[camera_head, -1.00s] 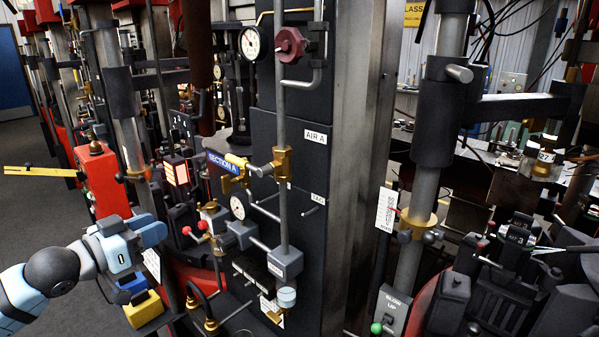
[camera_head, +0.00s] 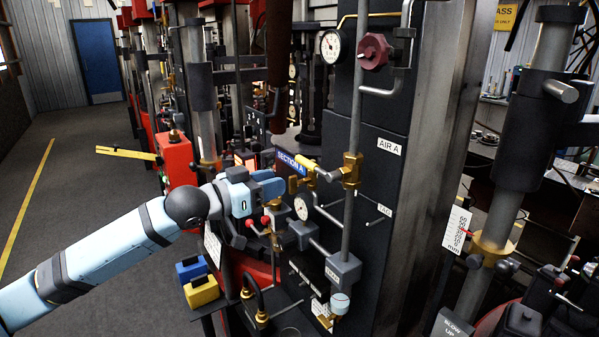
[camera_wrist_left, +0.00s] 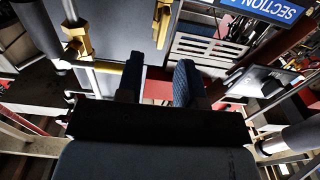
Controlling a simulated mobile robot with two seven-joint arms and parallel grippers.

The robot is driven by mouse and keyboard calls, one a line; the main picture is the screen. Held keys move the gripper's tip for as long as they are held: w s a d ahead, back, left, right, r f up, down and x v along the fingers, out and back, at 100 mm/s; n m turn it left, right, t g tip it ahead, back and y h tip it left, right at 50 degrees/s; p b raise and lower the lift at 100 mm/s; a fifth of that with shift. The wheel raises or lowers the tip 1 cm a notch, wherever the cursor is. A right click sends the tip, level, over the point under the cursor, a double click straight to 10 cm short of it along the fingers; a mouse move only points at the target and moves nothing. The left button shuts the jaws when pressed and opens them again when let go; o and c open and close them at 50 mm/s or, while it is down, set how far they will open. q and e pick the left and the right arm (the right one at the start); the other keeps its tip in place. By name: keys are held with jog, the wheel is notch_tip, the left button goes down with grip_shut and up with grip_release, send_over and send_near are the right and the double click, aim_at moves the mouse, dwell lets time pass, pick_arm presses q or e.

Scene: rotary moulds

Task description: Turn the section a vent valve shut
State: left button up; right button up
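A blue SECTION A sign (camera_head: 290,162) is on the dark panel column, and it also shows in the left wrist view (camera_wrist_left: 265,8). Beside it is a brass valve (camera_head: 351,170) on a grey vertical pipe, with a yellow handle (camera_head: 303,180) pointing left. No readable label marks a vent valve. In the left wrist view brass fittings (camera_wrist_left: 76,40) are at upper left and a yellow handle (camera_wrist_left: 162,22) is at top centre, beyond the fingertips. My left gripper (camera_head: 275,186) is just left of the handle; its fingers (camera_wrist_left: 158,80) are apart with nothing between them. My right gripper is not seen.
A dark red handwheel (camera_head: 374,52) and a gauge (camera_head: 330,46) are above. Red-knobbed levers (camera_head: 262,222) and a small gauge (camera_head: 302,207) sit close below the gripper. A red box (camera_head: 177,163) stands behind. Open floor (camera_head: 75,190) lies to the left.

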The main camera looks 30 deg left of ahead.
aim_at(293, 185)
pick_arm(q)
jog(key=p+x, duration=0.1)
jog(key=x, duration=0.4)
jog(key=shift+w+d+r, duration=0.1)
jog(key=shift+w+d, duration=0.05)
jog(key=shift+w, duration=0.25)
jog(key=shift+w+d, duration=0.3)
jog(key=shift+w, duration=0.35)
grip_shut()
